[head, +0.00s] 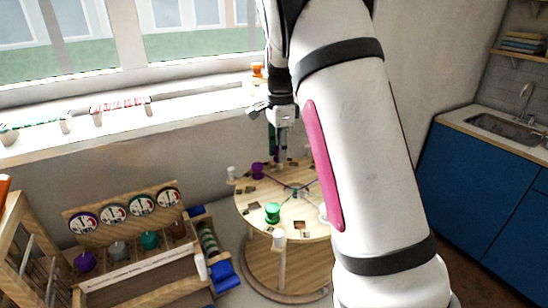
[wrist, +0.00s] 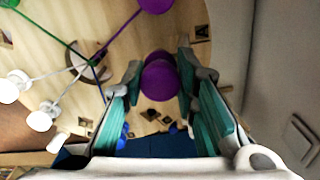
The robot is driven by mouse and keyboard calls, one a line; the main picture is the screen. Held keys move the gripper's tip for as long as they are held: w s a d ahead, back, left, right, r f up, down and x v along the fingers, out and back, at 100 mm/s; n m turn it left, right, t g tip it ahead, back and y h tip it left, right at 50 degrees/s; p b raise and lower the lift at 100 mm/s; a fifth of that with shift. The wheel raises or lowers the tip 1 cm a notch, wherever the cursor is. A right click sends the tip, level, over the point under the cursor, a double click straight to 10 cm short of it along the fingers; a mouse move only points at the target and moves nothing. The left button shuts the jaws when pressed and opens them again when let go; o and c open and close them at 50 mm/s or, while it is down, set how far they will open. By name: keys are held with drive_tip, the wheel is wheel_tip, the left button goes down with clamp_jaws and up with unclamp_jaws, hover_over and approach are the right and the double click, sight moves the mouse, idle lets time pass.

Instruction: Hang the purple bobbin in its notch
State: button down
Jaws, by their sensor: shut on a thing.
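In the wrist view a purple bobbin (wrist: 158,78) sits between the two teal fingers of my gripper (wrist: 157,88), which is shut on it. The round wooden board (wrist: 225,20) lies beyond it. In the head view my gripper (head: 277,150) points down over the far side of the board (head: 250,203). A purple bobbin shape (head: 257,170) shows just left of the fingers; I cannot tell whether it is the held one. Another purple round piece (wrist: 155,4) is at the top edge of the wrist view, with a purple thread to the hub. I cannot make out the purple bobbin's notch.
White bobbins (wrist: 40,120) show at the left of the wrist view. A wooden rack (head: 130,262) with coloured spools stands left of the board. A wall and windowsill (head: 175,108) lie behind.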

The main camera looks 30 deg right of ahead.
drive_tip(key=f, duration=0.1)
drive_tip(key=w+f, duration=0.1)
drive_tip(key=w+f+p, duration=0.1)
drive_tip(key=shift+w+a+f, duration=0.2)
drive_tip(key=shift+w+f, duration=0.05)
drive_tip(key=shift+f, duration=0.1)
drive_tip(key=shift+f, duration=0.15)
drive_tip(key=c, duration=1.3)
unclamp_jaws()
